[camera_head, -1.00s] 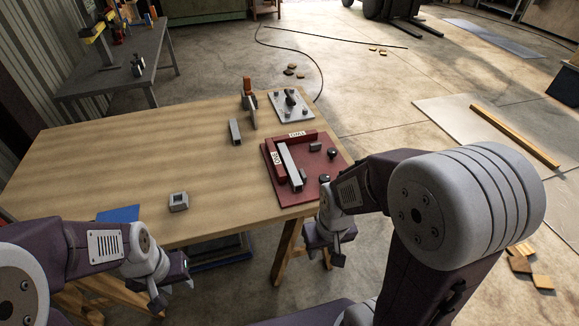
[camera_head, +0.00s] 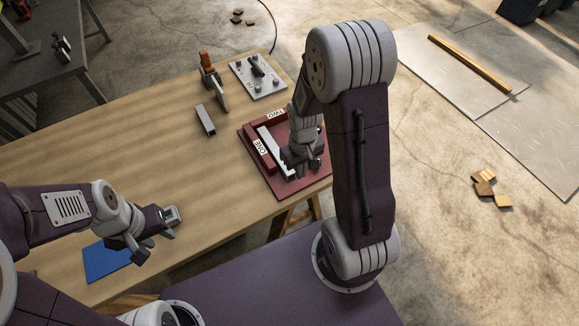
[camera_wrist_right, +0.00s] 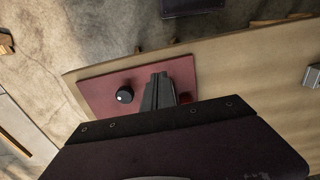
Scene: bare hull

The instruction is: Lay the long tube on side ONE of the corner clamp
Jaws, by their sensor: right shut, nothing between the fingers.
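The corner clamp (camera_head: 308,183) is a dark red plate with two raised red fences labelled ONE and TWO. The long tube (camera_head: 268,137), light grey, lies on the plate along the inner side of fence ONE (camera_head: 256,154); my right gripper hides part of it. My right gripper (camera_head: 292,170) is low over the clamp plate, shut and empty, close to the tube; I cannot tell whether it touches. In the right wrist view its closed fingers (camera_wrist_right: 158,80) are over the red plate (camera_wrist_right: 98,90). My left gripper (camera_head: 157,244) is open and empty near the table's front edge.
A short grey tube (camera_head: 206,120), an orange-handled tool (camera_head: 210,72) and a grey plate with pegs (camera_head: 258,78) are behind the clamp. A grey hollow block (camera_head: 171,214) and a blue sheet (camera_head: 105,261) are near my left gripper. The table's middle left is clear.

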